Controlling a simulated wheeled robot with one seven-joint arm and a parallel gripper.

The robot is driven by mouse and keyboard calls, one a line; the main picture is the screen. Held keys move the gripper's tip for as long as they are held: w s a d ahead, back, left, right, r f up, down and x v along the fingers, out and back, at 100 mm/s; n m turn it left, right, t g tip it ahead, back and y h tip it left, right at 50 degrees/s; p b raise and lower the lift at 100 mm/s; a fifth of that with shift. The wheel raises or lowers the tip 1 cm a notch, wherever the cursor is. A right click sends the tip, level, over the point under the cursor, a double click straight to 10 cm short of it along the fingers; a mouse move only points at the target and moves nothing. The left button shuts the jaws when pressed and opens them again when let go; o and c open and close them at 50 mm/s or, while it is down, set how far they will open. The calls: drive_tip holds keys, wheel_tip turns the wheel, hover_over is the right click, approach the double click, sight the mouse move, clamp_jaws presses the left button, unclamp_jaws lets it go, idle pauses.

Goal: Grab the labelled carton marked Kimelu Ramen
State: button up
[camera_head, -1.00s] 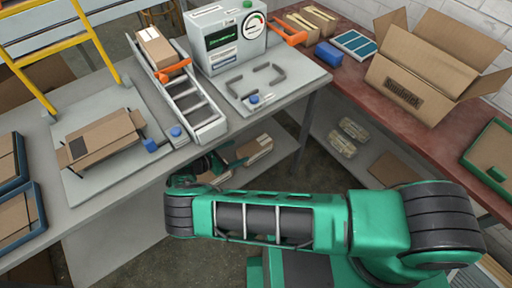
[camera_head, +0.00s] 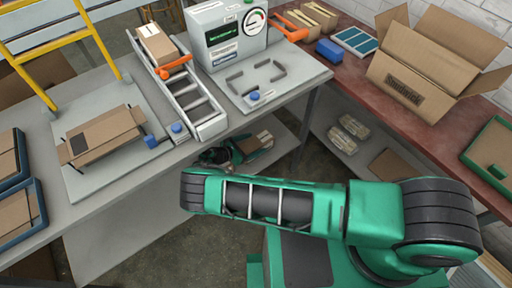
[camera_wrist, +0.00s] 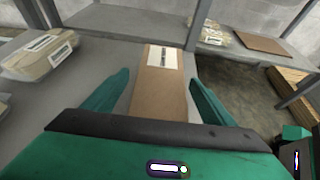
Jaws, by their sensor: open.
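A brown carton (camera_wrist: 160,95) with a white label lies on the grey lower shelf, between the two fingers of my gripper (camera_wrist: 161,78) in the wrist view. The label's print is too small to read. The fingers are open, one on each side of the carton; I cannot tell whether they touch it. In the head view the carton (camera_head: 253,144) shows under the table with my green gripper (camera_head: 243,150) at it, partly hidden by the table edge and my wrist.
Wrapped packages lie left of the carton (camera_wrist: 40,54) and on the far shelf (camera_wrist: 212,33). A metal post (camera_wrist: 199,25) stands beyond the carton. The table (camera_head: 225,150) overhangs the lower shelf. An open box (camera_head: 422,70) stands on the red table.

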drive_tip(key=c, duration=1.4)
drive_tip(key=shift+o, duration=0.2)
drive_tip(key=shift+r, duration=0.1)
